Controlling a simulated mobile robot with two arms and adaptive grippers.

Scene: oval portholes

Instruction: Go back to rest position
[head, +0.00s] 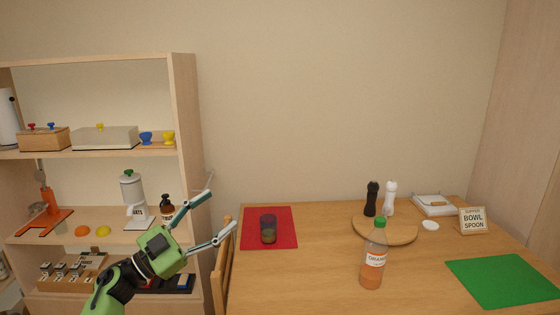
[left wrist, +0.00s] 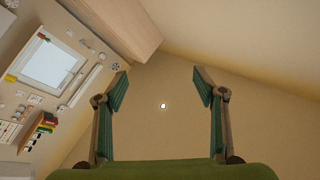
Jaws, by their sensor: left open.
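My left gripper (head: 225,212) is open and empty in the head view. It is raised in front of the right end of the shelf unit, left of the table. In the left wrist view its two fingers (left wrist: 161,88) are spread wide with nothing between them. Behind them are bare wall and ceiling surfaces. My right gripper shows in neither view.
The wooden table (head: 320,290) holds a red mat (head: 282,218) with a dark glass (head: 268,229), an orange bottle (head: 373,262), a round board (head: 372,232) with two mills, and a green mat (head: 500,281). A chair (head: 222,270) and shelf unit (head: 186,100) stand close to my left arm.

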